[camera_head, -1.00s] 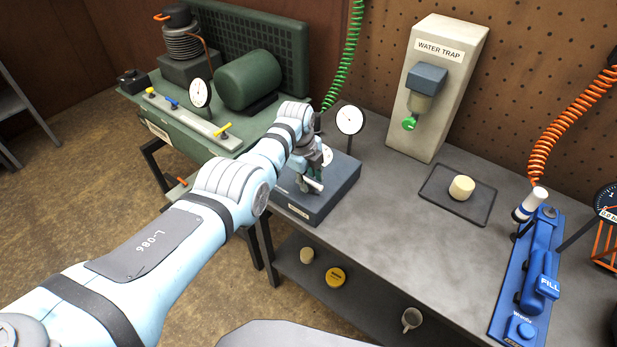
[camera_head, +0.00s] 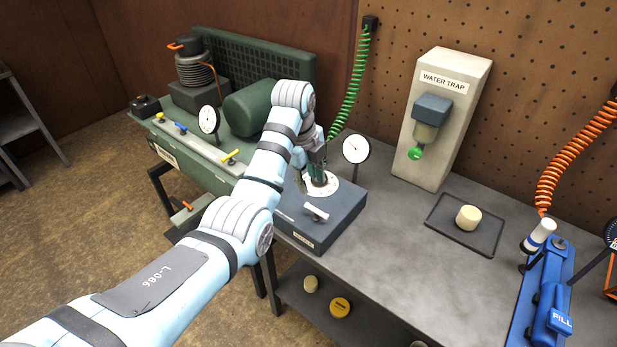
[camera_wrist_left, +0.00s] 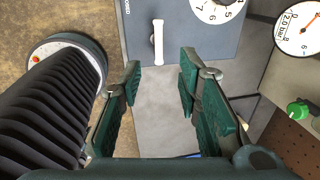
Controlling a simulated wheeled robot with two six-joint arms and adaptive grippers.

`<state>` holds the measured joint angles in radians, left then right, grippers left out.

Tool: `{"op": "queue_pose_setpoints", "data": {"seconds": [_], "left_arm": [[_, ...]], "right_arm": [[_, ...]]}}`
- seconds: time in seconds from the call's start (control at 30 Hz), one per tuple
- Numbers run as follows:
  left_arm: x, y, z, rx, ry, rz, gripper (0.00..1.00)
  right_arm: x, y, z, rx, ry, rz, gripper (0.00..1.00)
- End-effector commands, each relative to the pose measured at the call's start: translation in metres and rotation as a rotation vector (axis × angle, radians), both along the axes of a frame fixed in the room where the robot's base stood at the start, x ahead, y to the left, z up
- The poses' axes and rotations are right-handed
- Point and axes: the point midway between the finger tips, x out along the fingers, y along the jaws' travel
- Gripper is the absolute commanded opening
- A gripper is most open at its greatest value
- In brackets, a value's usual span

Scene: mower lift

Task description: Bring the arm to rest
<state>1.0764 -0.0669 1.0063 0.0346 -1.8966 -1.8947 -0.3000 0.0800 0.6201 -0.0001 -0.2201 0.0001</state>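My left arm comes in from the left in the head view. Its gripper (camera_head: 317,172) hangs over the rear of a dark blue-grey box (camera_head: 340,228) on the bench, near a white dial plate on the box's top. In the left wrist view the green fingers of the left gripper (camera_wrist_left: 161,76) are apart with nothing between them. A white handle (camera_head: 316,212) stands on the box in front of the gripper, clear of it; it also shows beyond the fingertips in the wrist view (camera_wrist_left: 157,42). My right gripper is not in view.
A round gauge (camera_head: 356,149) stands behind the box. A green compressor (camera_head: 252,108) is at the left. To the right are a water trap (camera_head: 440,115), a dark tray (camera_head: 486,242) with a cream cylinder, and a blue fill unit (camera_head: 545,290). The bench between is clear.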

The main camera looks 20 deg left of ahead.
Motion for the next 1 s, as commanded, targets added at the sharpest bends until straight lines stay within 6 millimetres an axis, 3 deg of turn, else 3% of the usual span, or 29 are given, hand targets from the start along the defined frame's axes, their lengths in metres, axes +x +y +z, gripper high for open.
{"op": "queue_pose_setpoints", "data": {"seconds": [0.27, 0.37, 0.47, 0.5, 0.6, 0.7, 0.8, 1.0], "left_arm": [[-0.001, 0.001, -0.004, -0.002, 0.002, 0.014, 0.31], [-0.013, 0.008, -0.036, -0.019, 0.007, 0.136, 0.31], [-0.049, 0.025, -0.100, -0.057, 0.006, 0.428, 0.31], [-0.072, 0.034, -0.127, -0.076, 0.002, 0.572, 0.31], [-0.134, 0.051, -0.175, -0.120, -0.019, 0.900, 0.31], [-0.187, 0.063, -0.197, -0.160, -0.042, 1.138, 0.31], [-0.234, 0.069, -0.205, -0.201, -0.062, 1.324, 0.31], [-0.312, 0.075, -0.199, -0.284, -0.088, 1.617, 0.31]], "right_arm": [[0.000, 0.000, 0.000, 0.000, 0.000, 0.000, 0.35], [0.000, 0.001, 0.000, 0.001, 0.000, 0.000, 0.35], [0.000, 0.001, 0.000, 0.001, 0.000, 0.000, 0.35], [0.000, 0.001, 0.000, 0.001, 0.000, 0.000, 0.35], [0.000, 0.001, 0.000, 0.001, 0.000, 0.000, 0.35], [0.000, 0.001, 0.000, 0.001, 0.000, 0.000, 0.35], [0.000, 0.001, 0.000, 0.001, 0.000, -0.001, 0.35], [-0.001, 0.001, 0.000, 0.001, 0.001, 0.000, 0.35]]}}
